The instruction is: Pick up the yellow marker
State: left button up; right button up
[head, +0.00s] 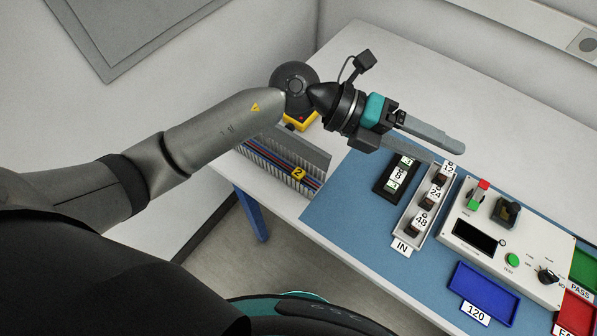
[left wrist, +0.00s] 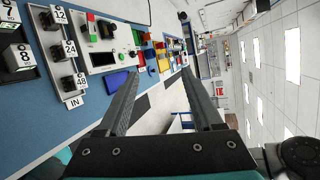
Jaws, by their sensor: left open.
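A yellow marker (head: 298,173) with a black 2 on it sits on the grey slotted wire duct (head: 271,160) at the left part of the table, in the head view. Dark, red and blue wires run along this duct. My left gripper (head: 449,153) is open and empty, its two long grey fingers pointing right above the table. It is apart from the marker, up and to its right. In the left wrist view my gripper's fingers (left wrist: 159,74) point away with nothing between them. The marker does not show in that view. My right gripper is not in view.
An IN tray (head: 403,236) with blocks labelled 12, 24 and 48 lies below the fingers, beside a black holder (head: 382,188). A white test box (head: 505,248) and a blue bin (head: 484,290) stand right. A yellow item (head: 303,123) is partly hidden behind my arm.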

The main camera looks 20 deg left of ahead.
pick_arm(q)
jog(key=a+f+m+y, duration=0.2)
jog(key=a+f+y, duration=0.4)
jog(key=f, duration=0.1)
jog(key=y, duration=0.9)
send_near(298, 173)
jog(key=shift+a+f, duration=0.2)
jog(key=shift+f, duration=0.35)
jog(key=shift+a+f, duration=0.25)
jog(key=shift+f, duration=0.3)
jog(key=shift+d+f+b, duration=0.2)
jog(key=shift+f+b, duration=0.05)
jog(key=shift+f, duration=1.35)
jog(key=shift+d+f+b, duration=0.15)
jog(key=shift+f+b, duration=0.05)
jog(key=shift+f, duration=1.4)
jog(key=shift+c, duration=0.3)
grip_shut()
